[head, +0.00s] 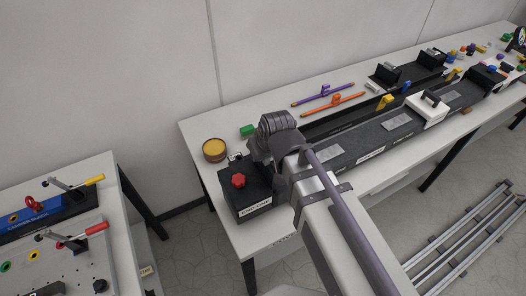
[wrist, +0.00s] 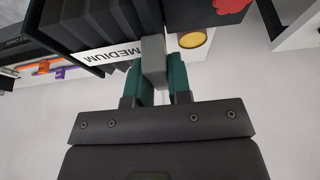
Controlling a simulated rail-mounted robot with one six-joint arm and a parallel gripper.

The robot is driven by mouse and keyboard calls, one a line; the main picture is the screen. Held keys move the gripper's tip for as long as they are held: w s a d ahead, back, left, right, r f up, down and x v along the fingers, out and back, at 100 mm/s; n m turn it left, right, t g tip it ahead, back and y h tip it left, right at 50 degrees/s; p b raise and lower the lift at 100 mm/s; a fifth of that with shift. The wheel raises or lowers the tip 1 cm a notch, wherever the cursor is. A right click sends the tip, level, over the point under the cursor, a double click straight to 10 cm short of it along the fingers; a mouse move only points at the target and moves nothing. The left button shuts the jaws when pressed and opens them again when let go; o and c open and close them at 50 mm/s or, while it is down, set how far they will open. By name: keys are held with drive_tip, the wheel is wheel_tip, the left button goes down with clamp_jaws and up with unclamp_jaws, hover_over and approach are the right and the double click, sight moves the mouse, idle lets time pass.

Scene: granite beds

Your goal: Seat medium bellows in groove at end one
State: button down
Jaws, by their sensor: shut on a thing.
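The medium bellows (wrist: 105,22) is a black pleated block with a white "MEDIUM" label in the wrist view. My gripper (wrist: 155,68) has teal fingers shut on its grey tab (wrist: 153,58). The end one block (head: 238,192) is black with a red knob and stands at the near left end of the long dark granite bed (head: 365,140) in the head view. Its red knob also shows at the top of the wrist view. My arm hides the gripper and much of this end in the head view. The groove is hidden, so I cannot tell whether the bellows touches it.
A round yellow-topped tin (head: 214,149) and a green block (head: 247,130) lie behind end one. Purple (head: 323,95) and orange (head: 333,104) bars lie behind the bed. A white block (head: 429,110) sits across the bed. Another bench with red and yellow handled clamps stands left.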

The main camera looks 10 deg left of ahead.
drive_tip(key=shift+f+b, duration=2.7)
drive_tip(key=c, duration=1)
unclamp_jaws()
drive_tip(key=shift+r, duration=0.1)
drive_tip(key=p+v, duration=0.4)
drive_tip(key=v, duration=0.1)
drive_tip(key=shift+p, duration=0.4)
